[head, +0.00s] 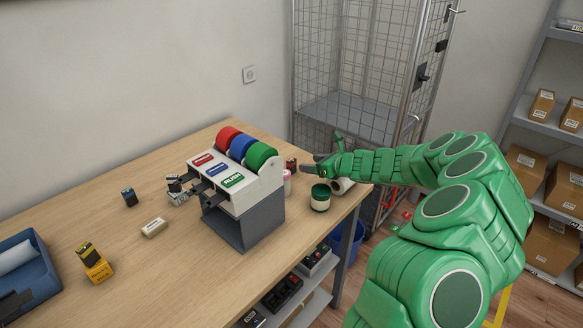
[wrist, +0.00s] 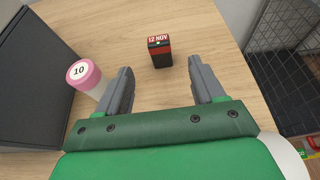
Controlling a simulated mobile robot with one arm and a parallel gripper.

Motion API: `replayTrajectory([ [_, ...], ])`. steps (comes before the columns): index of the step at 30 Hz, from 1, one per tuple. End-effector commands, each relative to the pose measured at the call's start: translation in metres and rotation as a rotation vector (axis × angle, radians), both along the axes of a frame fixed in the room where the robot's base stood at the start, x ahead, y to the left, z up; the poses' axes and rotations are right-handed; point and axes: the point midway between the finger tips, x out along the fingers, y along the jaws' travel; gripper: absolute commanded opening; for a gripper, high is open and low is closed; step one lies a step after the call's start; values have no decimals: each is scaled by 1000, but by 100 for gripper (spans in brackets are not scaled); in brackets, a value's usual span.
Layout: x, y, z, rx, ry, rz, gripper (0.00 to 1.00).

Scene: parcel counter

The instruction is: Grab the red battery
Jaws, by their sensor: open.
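The red battery (wrist: 160,53) is a small dark block with a red top band lettered "12 NOV". It stands upright on the wooden table, ahead of my gripper (wrist: 161,66) in the wrist view and roughly centred between the fingers. In the head view the battery (head: 292,163) is small, behind the tape dispenser's right end. My gripper (head: 318,161) is just right of it there, low over the table. The fingers are open and nothing is between them. In the wrist view the battery appears beyond the fingertips, with no contact visible.
A pink-topped cylinder marked 10 (wrist: 84,73) stands close beside the left finger. The tape dispenser (head: 238,203) with red, blue and green rolls stands left of my gripper. A green-topped jar (head: 320,198) is nearer the table's right edge. A wire cage (head: 365,80) stands behind.

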Motion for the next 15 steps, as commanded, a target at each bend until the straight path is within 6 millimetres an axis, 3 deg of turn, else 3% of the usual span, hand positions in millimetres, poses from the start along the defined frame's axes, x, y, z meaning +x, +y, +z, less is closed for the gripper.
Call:
replayTrajectory([
  [15, 32, 32, -19, -2, -1, 2, 68],
])
